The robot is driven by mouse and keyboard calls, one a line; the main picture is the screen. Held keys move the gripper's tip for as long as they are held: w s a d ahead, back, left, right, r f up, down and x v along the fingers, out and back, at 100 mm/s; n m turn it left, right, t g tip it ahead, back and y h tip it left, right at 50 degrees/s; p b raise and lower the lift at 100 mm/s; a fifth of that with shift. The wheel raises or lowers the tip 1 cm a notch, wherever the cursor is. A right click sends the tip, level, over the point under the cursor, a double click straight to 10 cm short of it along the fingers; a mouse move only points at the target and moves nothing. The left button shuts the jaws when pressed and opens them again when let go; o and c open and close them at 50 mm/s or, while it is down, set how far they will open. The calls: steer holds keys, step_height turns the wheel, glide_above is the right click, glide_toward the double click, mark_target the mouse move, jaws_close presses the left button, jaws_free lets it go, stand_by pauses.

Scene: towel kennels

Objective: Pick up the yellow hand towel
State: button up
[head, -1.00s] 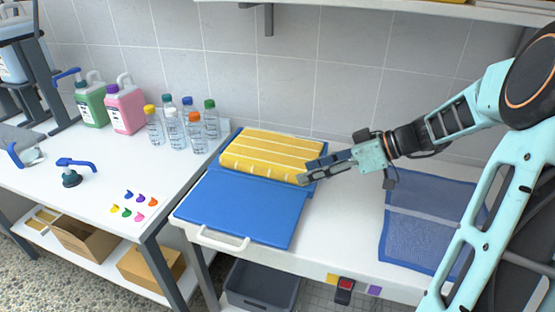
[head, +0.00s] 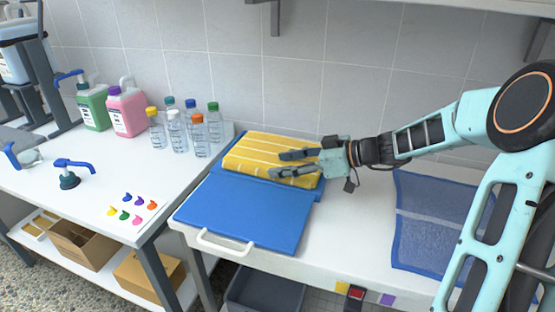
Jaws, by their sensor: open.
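The yellow hand towel (head: 250,151), with pale stripes, lies folded at the back of a blue panel or tray (head: 245,210) with a white front handle. My gripper (head: 277,163) is open, its two fingers pointing left over the right part of the towel. The fingers and gripper body hide part of the towel's right end. I cannot tell whether the fingers touch the towel.
Several capped bottles (head: 174,130) and the pink jug (head: 127,110) stand on the left table. A blue mesh piece (head: 440,240) lies on the white bench at right. A shelf (head: 420,10) overhangs the back. Bare bench (head: 355,215) shows between.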

mark_target(267, 165)
steer(key=x, duration=0.3)
steer(key=shift+a, duration=0.2)
steer(key=c, duration=1.2)
jaws_close()
steer(key=shift+r, duration=0.15)
